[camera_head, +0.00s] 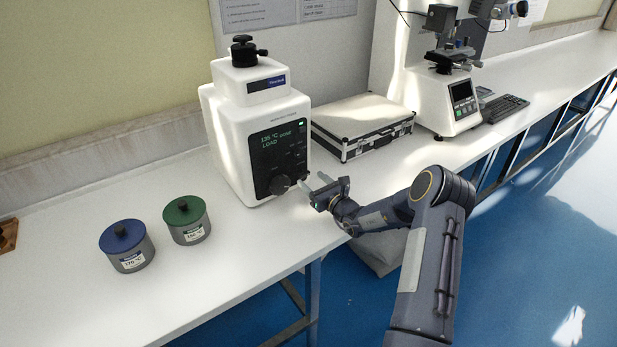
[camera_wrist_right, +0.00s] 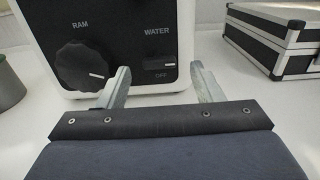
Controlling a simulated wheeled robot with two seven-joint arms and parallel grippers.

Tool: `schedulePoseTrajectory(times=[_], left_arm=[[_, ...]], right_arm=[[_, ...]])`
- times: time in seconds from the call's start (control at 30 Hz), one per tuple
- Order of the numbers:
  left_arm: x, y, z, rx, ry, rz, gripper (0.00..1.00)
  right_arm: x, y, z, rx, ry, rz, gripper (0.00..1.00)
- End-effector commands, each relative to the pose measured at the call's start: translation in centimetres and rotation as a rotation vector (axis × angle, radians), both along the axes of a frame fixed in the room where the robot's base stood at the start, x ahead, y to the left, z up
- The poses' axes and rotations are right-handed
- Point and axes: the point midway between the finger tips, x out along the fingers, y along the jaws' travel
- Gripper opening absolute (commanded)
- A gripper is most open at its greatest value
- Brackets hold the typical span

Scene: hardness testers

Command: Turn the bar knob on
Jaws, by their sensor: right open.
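My right gripper (camera_head: 323,183) is open in front of the panel's lower right. In the right wrist view its fingers (camera_wrist_right: 160,69) appear on either side of the bar knob; contact is not visible. My left gripper is out of view.
A black-and-white case (camera_head: 362,125) lies right of the machine, close to my right gripper. A blue-lidded pot (camera_head: 127,247) and a green-lidded pot (camera_head: 187,220) stand at left. Another tester (camera_head: 450,100) and a keyboard (camera_head: 505,108) are farther right. Bare bench lies at front.

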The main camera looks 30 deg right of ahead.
Motion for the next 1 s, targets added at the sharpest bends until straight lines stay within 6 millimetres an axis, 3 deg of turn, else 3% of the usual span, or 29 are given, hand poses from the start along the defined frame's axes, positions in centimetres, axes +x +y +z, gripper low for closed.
schedulePoseTrajectory(times=[0.2, 0.53, 0.87, 1.0], left_arm=[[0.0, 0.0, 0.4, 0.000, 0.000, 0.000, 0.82], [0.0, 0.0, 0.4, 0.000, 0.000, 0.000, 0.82], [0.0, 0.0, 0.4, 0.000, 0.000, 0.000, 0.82], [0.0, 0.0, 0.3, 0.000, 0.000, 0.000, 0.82]], right_arm=[[2.5, 0.3, 0.1, -0.001, -0.001, 0.002, 0.60], [2.9, 0.3, 0.0, -0.001, 0.001, 0.002, 0.60], [2.8, 0.3, 0.0, -0.001, 0.000, 0.002, 0.17], [2.8, 0.3, 0.0, 0.002, 0.000, 0.002, 0.15]])
